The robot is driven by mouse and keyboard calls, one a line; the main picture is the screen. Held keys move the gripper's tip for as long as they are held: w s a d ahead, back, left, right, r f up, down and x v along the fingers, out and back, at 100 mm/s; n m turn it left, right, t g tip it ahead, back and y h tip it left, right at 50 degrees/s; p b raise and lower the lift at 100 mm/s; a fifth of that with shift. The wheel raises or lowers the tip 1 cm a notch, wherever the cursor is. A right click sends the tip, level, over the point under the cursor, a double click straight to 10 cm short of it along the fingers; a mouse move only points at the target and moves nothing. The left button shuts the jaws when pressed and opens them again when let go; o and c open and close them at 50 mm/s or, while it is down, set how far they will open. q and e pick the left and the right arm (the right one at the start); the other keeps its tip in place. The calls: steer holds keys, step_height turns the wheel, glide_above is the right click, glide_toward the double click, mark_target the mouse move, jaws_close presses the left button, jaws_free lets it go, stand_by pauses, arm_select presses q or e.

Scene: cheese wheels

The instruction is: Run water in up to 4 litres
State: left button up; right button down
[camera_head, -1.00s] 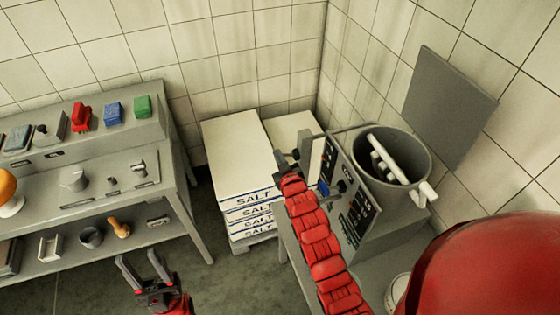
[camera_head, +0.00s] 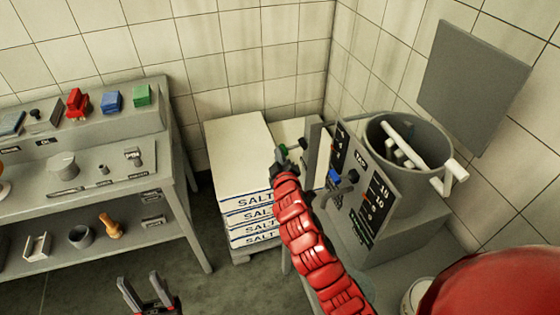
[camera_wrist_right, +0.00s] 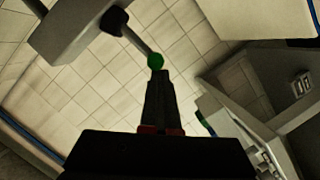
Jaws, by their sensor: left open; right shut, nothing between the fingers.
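A grey machine with a round pot (camera_head: 424,128) stands on the right. Its front panel (camera_head: 366,192) carries a scale with numbers and red marks, a blue lever (camera_head: 334,178) and a dark knob. My right gripper (camera_head: 284,160) is at the panel's left side, mostly hidden by its own arm. In the right wrist view, my right gripper (camera_wrist_right: 158,78) is shut and empty. Its tips are at or just short of a green knob (camera_wrist_right: 155,61) on a dark stem; contact is unclear. My left gripper (camera_head: 147,290) is open and empty at the bottom. No water is visible.
A white paddle (camera_head: 402,142) sits in the pot. A grey lid (camera_head: 470,75) stands raised behind it. Stacked salt sacks (camera_head: 238,160) stand left of the machine. A grey shelf bench (camera_head: 110,180) with several small items is at left. Floor between is clear.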

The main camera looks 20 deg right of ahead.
steer(key=shift+d+f+n+h+b, duration=0.1)
steer(key=shift+f+n+h+b, duration=0.2)
steer(key=shift+f+n+b, duration=0.5)
steer(key=shift+d+r, duration=0.1)
steer(key=shift+r, duration=0.15)
stand_by(7.0)
